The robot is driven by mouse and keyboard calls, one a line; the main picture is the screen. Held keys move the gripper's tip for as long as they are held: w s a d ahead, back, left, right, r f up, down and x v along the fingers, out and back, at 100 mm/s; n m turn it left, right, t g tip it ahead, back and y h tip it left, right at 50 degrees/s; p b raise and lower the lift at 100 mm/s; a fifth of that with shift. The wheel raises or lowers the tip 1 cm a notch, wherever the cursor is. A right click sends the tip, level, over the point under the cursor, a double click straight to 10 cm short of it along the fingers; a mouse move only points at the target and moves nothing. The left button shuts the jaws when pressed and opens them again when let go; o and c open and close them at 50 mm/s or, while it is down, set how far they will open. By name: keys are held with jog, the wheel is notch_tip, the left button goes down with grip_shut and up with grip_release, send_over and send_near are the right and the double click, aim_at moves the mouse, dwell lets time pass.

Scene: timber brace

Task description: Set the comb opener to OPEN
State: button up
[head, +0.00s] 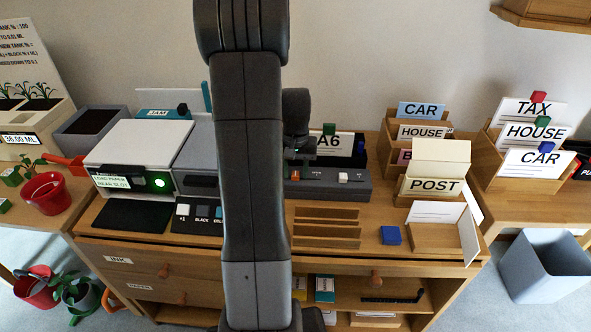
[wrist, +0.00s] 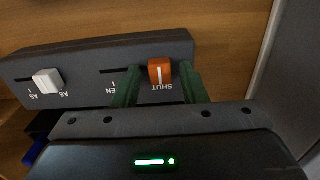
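The comb opener is a dark grey bar (wrist: 90,65) with slots and knobs; it also shows in the head view (head: 325,189), partly behind my arm. Its orange knob (wrist: 160,71) stands at the SHUT mark in the upside-down wrist view. The other mark, of which only "EN" (wrist: 110,91) shows, lies left along the slot. My gripper (wrist: 161,84) is open, its green fingers on either side of the orange knob with small gaps. In the head view my arm mostly hides the gripper.
A white knob (wrist: 47,80) sits in a second slot marked A5 and A6. In the head view, wooden comb strips (head: 327,228), a blue block (head: 390,235) and a POST card box (head: 436,187) stand to the right. A white-topped printer (head: 145,143) stands at left.

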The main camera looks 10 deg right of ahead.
aim_at(318, 180)
grip_shut()
jog(key=d, duration=0.2)
jog(key=s+d, duration=0.1)
jog(key=d, duration=0.3)
jog(key=shift+s+p, duration=0.35)
jog(key=shift+c, duration=0.6)
grip_release()
jog(key=o, duration=0.3)
jog(key=shift+d, duration=0.2)
jog(key=shift+o, duration=0.2)
